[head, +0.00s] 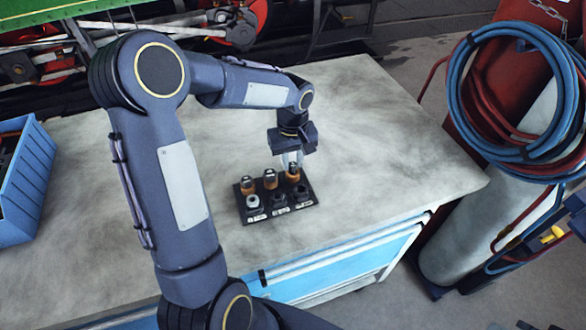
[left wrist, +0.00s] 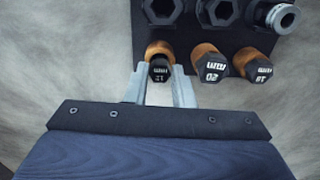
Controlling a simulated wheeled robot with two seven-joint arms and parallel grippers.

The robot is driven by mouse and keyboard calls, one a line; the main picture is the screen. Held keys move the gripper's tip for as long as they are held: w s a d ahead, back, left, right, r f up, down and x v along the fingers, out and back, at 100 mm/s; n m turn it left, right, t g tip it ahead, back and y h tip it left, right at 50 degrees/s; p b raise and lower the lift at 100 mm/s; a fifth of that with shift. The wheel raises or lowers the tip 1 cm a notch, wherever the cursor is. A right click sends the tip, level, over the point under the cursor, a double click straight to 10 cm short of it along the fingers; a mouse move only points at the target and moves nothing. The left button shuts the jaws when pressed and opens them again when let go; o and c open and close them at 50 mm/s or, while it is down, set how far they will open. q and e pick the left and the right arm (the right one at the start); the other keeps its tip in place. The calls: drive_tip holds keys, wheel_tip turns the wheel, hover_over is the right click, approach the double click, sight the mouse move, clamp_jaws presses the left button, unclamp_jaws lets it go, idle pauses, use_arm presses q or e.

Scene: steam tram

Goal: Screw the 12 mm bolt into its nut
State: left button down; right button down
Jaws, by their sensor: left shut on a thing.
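The 12 mm bolt (left wrist: 159,70) has a dark head marked 12 and an orange-brown part below it. It stands at the right end of the back row on a black board (head: 246,217); its top also shows in the head view (head: 293,172). My left gripper (head: 291,162) points down from above, its pale fingers (left wrist: 160,82) on either side of this bolt and shut on it. Two dark hex nuts (left wrist: 213,12) (left wrist: 160,10) and a silver ring-like piece (left wrist: 280,17) form the other row. I cannot tell which is the 12 mm nut. My right gripper is not in view.
Two more bolts, one marked 20 (left wrist: 211,70), stand beside the 12 mm one. The board lies near the front edge of a grey worktop (head: 385,150), clear to its right. A blue bin (head: 28,180) stands at the left. A hose coil (head: 462,95) hangs at the right.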

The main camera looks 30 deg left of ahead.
sight(292, 164)
use_arm(q)
drive_tip(key=shift+r+p, duration=0.3)
drive_tip(key=shift+r, duration=0.25)
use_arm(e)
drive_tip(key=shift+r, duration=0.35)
